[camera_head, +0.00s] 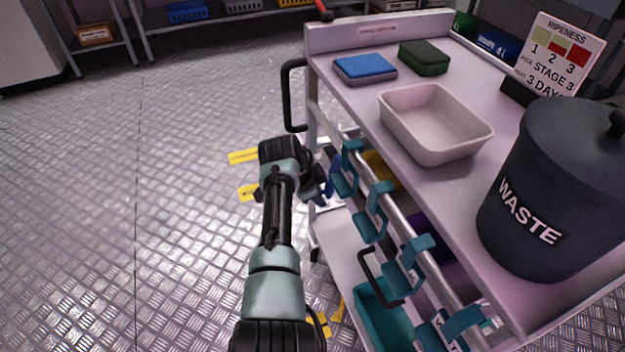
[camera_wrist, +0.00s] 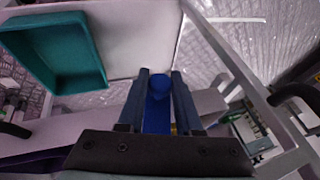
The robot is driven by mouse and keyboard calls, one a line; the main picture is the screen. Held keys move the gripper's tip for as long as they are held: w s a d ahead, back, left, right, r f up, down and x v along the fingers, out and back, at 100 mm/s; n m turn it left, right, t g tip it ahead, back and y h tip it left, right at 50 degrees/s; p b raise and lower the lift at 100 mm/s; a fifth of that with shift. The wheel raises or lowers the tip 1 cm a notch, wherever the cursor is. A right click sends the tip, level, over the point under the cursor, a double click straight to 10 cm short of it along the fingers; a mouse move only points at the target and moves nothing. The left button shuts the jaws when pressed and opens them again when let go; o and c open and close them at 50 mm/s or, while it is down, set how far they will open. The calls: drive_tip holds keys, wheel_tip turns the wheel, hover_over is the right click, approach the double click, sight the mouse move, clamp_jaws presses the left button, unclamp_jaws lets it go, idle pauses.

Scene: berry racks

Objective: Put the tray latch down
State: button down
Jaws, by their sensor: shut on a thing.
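My gripper (camera_wrist: 159,76) points forward in the wrist view, its two dark fingers closed on either side of a blue latch piece with a rounded end (camera_wrist: 158,86). I take this blue piece to be the tray latch; its lower part runs back between the fingers toward the palm. In the head view my gripper (camera_head: 318,186) is beside the cart's left side, below the top shelf, and a bit of blue shows there. The fingertips and latch are mostly hidden by my wrist and the cart in that view.
The cart (camera_head: 440,190) carries a beige tray (camera_head: 425,150), a waste bin (camera_head: 560,190) and a ripeness sign. Teal hooks (camera_head: 370,215) line its side rail near my arm. A teal bin (camera_wrist: 100,75) sits on the lower shelf.

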drive_tip(key=shift+s+d+f+n+g+h+b, duration=0.1)
drive_tip(key=shift+s+d+g+h+b, duration=0.1)
drive_tip(key=shift+s+g+b, duration=0.35)
drive_tip(key=shift+s+d+f+n+g+h+b, duration=0.15)
drive_tip(key=shift+s+g+b, duration=0.15)
drive_tip(key=shift+s+g, duration=0.25)
drive_tip(key=shift+s+d+f+n+g+h+b, duration=0.1)
drive_tip(key=shift+s+d+g+h+b, duration=0.1)
drive_tip(key=shift+s+g+b, duration=0.4)
drive_tip(key=shift+s, duration=0.15)
drive_tip(key=c, duration=0.6)
unclamp_jaws()
drive_tip(key=p+v, duration=0.6)
drive_tip(key=v, duration=0.7)
drive_tip(key=shift+s+d, duration=0.1)
drive_tip(key=shift+d, duration=0.05)
